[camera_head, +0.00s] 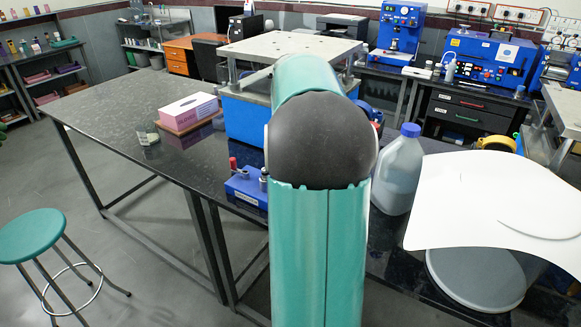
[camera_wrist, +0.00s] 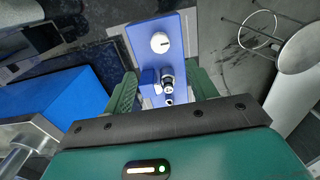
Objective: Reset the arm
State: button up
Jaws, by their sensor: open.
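My teal arm (camera_head: 318,230) rises through the middle of the head view and hides my gripper there. In the wrist view my gripper (camera_wrist: 162,75) is open, with a green finger on each side and nothing clasped between them. A small blue device (camera_wrist: 145,42) with a white knob and a metal fitting shows beyond and between the fingers. I cannot tell how far below them it is. In the head view a small blue device (camera_head: 243,190) with a red-topped part sits at the dark bench's front edge, beside my arm.
The dark bench (camera_head: 100,118) carries a pink tissue box (camera_head: 188,111), a blue-based press (camera_head: 245,120) behind my arm, and a translucent jug (camera_head: 400,172) to its right. A white sheet (camera_head: 480,200) lies over a grey round thing. A teal stool (camera_head: 32,235) stands on open floor.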

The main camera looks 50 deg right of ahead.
jog(key=shift+r, duration=0.9)
jog(key=w+a+r+t+h, duration=0.1)
jog(key=a+r, duration=0.1)
jog(key=a, duration=0.9)
jog(key=w+a+r+t, duration=0.1)
jog(key=a+r, duration=0.1)
jog(key=a, duration=0.9)
jog(key=s+a+f+t, duration=0.1)
jog(key=s+a+f, duration=0.2)
jog(key=a, duration=0.6)
jog(key=s+a+f+m+t+y, duration=0.1)
jog(key=s+a+f+t, duration=0.1)
jog(key=s+a, duration=0.4)
jog(key=a+f, duration=0.1)
jog(key=a, duration=0.3)
jog(key=shift+s+a+t, duration=0.3)
jog(key=shift+s, duration=0.1)
